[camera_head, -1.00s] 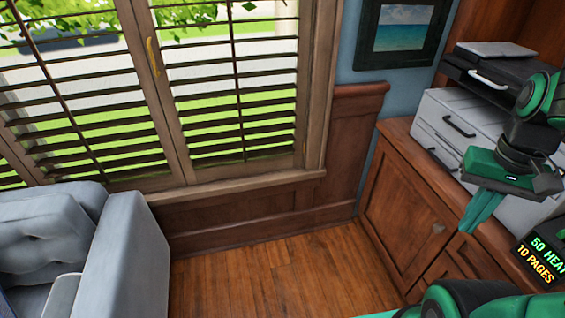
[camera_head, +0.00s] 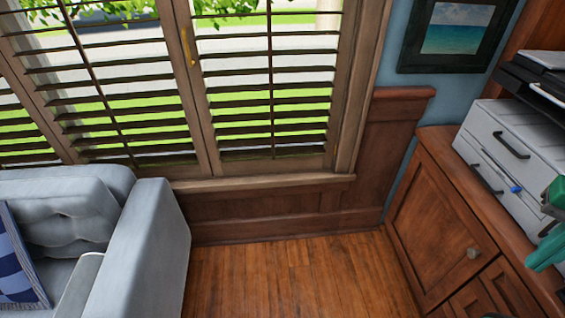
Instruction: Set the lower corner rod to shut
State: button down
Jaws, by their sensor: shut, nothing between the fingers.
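The louvered window shutters show in the head view, with their slats tilted open and green lawn visible between them. A dark vertical rod (camera_head: 270,85) runs down the slats of the right panel. A second dark rod (camera_head: 97,100) runs down the slats of the panel to its left. I cannot tell which of them is the lower corner rod.
A grey sofa (camera_head: 150,245) stands at the left below the window. A wood cabinet (camera_head: 430,215) with a white drawer unit (camera_head: 490,128) on top is at the right. Bare wood floor (camera_head: 290,275) lies between them. A framed picture (camera_head: 408,62) hangs on the blue wall.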

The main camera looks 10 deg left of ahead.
aim_at(270, 30)
jog(key=i, duration=0.9)
jog(key=u, duration=0.1)
